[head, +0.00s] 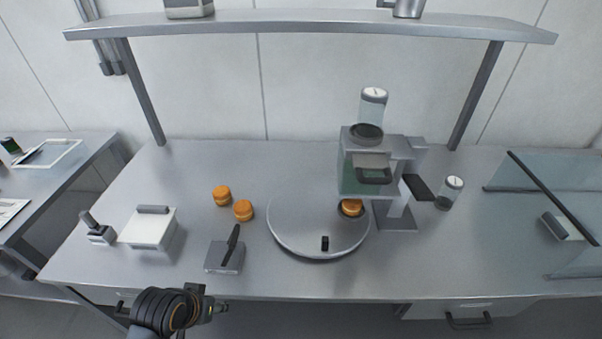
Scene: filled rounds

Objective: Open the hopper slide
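The hopper (352,180) is a clear, greenish box on a grey stand (398,218) at the right of the table. A dark handle (374,177) is on its front, and a flat black tab (418,188) sticks out at its right side. I cannot tell which of them is the slide, or how far it is open. An orange-brown round (351,207) sits under the hopper on the round turntable (290,232). My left gripper (218,308) is low at the table's front edge, far left of the hopper, touching nothing I can see. Its fingers are too small to read. My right gripper is out of view.
Two more rounds (222,195) stand left of the turntable. A grey block with a black handle (225,256), a white box (149,227) and a small lever device (98,230) lie further left. A jar (450,192) stands right of the hopper. A shelf (300,24) spans above.

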